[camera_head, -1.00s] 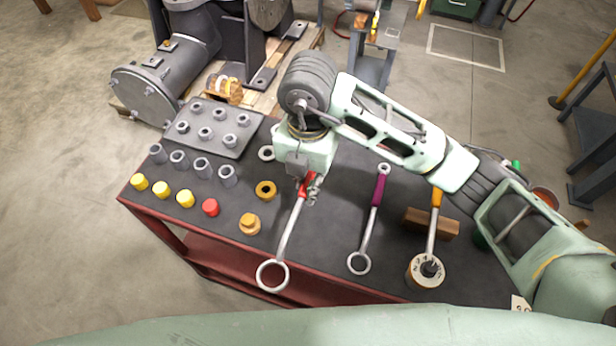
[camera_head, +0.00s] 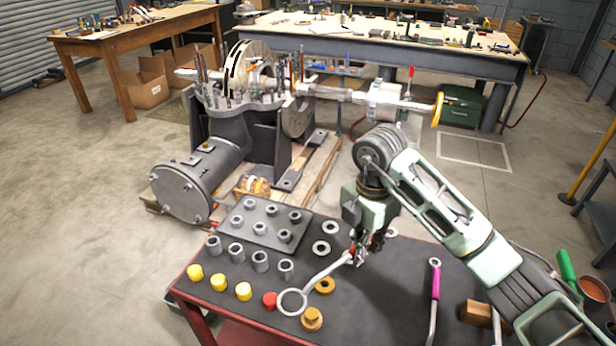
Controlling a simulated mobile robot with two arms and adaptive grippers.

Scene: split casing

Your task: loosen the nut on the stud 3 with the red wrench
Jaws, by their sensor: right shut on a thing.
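The red wrench (camera_head: 321,274) has a red grip and a silver shaft with a ring end. My right gripper (camera_head: 357,256) is shut on its red grip above the cart. My left gripper is not in view.
The dark cart top (camera_head: 385,310) holds a grey nut tray (camera_head: 262,233), grey sleeves, yellow caps, a red cap (camera_head: 269,300) and brass parts. A magenta-handled wrench (camera_head: 435,280) lies to the right. A long shaft (camera_head: 350,95) extends right from the casing. Floor is free at left.

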